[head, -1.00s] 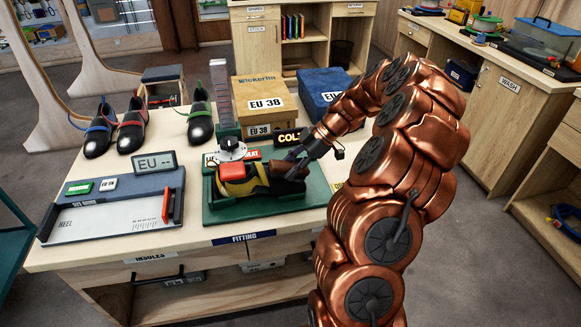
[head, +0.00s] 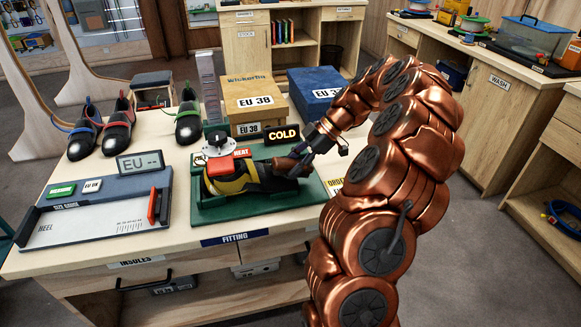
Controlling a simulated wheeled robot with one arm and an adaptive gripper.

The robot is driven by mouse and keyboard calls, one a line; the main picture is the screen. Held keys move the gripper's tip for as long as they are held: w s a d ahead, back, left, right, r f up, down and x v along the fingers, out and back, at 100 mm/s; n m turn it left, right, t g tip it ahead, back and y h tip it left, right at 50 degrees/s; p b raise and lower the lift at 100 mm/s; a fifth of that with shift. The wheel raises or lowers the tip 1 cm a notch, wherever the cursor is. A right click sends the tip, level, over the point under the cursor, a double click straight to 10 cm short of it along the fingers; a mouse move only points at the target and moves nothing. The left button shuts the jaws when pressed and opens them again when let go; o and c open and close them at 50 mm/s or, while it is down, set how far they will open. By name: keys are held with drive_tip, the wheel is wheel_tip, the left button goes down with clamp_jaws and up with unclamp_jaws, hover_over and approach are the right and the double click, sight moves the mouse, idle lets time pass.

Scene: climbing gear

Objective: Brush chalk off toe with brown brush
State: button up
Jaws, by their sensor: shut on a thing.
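A yellow and black climbing shoe (head: 238,182) lies in a green fixture (head: 220,212) on the fitting bench, with a red block (head: 222,166) over its left part. My gripper (head: 297,166) is at the right end of the shoe, low over the fixture. It is shut on a small brown thing that looks like the brown brush (head: 284,164). The brush is at or very close to the shoe's right end; I cannot tell if they touch. The fingers and arm partly hide the brush, and no chalk can be made out.
Boxes (head: 255,103) are farther back. Several shoes (head: 118,128) stand at the back left. A sizing board (head: 95,215) lies left of the fixture.

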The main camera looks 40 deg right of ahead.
sight(284, 160)
drive_tip(key=shift+s+d+f+b, duration=0.15)
drive_tip(key=shift+d+f+b, duration=0.25)
drive_tip(key=shift+b, duration=0.25)
drive_tip(key=shift+s+d+f+b, duration=0.25)
drive_tip(key=shift+s+d+b, duration=0.15)
drive_tip(key=shift+d+b, duration=0.5)
drive_tip(key=shift+a, duration=0.15)
drive_tip(key=shift+f+b, duration=0.15)
drive_tip(key=shift+b, duration=0.6)
drive_tip(key=shift+w+a+r+b, duration=0.4)
drive_tip(key=shift+a+b, duration=0.1)
drive_tip(key=shift+a, duration=0.4)
drive_tip(key=shift+w+a+r+b, duration=0.45)
drive_tip(key=shift+a+b, duration=0.1)
drive_tip(key=shift+a, duration=0.35)
drive_tip(key=shift+w+a+r+b, duration=0.4)
drive_tip(key=shift+a+b, duration=0.1)
drive_tip(key=shift+a, duration=0.4)
drive_tip(key=shift+s+d+r+p, duration=0.15)
drive_tip(key=shift+d+r, duration=0.15)
drive_tip(key=shift+r, duration=0.6)
drive_tip(key=shift+s+d+r+p, duration=0.15)
drive_tip(key=shift+d+r, duration=0.2)
drive_tip(key=shift+r, duration=0.6)
drive_tip(key=shift+s+d+r+p, duration=0.15)
drive_tip(key=shift+d+r, duration=0.15)
drive_tip(key=shift+r, duration=0.6)
